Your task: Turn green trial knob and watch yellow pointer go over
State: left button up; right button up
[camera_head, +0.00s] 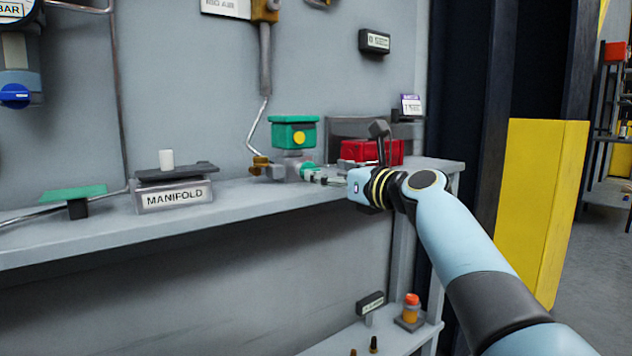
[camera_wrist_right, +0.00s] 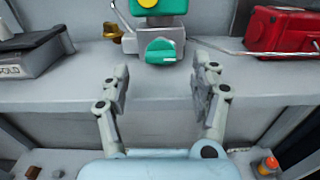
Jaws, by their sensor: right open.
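The green trial knob (camera_head: 308,171) sticks out from the front of a grey valve body below a green box (camera_head: 294,132) on the shelf. The box carries a round yellow face (camera_head: 299,138), seemingly the pointer; its setting is too small to read. My right gripper (camera_head: 328,178) reaches in from the right at the knob's height. In the wrist view it is open (camera_wrist_right: 165,76), its fingers left and right of the knob (camera_wrist_right: 160,50), which lies just beyond the tips, apparently untouched. The knob's grip bar looks roughly horizontal. My left gripper is out of view.
A red toolbox (camera_head: 372,151) stands right of the valve, behind my wrist. A brass fitting (camera_head: 260,165) sits left of it. The manifold block (camera_head: 174,194) is farther left on the shelf (camera_head: 255,200). A lower shelf holds an orange-topped button (camera_head: 411,305).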

aim_at(314, 186)
jog(key=x, duration=0.1)
jog(key=b+x, duration=0.1)
jog(key=x, duration=0.2)
jog(key=shift+w+f+b, duration=0.2)
jog(key=shift+f+b, duration=0.05)
jog(key=shift+b, duration=0.1)
jog(key=shift+w+a+r, duration=0.15)
jog(key=shift+w+a, duration=0.2)
jog(key=shift+w, duration=0.1)
jog(key=c, duration=1.1)
jog(key=shift+c, duration=0.3)
jog(key=shift+n, duration=0.6)
jog(key=shift+s+n, duration=0.1)
jog(key=shift+n, duration=0.5)
jog(key=n, duration=0.2)
jog(key=shift+n, duration=0.4)
jog(key=shift+a+n, duration=0.1)
jog(key=shift+n, duration=0.8)
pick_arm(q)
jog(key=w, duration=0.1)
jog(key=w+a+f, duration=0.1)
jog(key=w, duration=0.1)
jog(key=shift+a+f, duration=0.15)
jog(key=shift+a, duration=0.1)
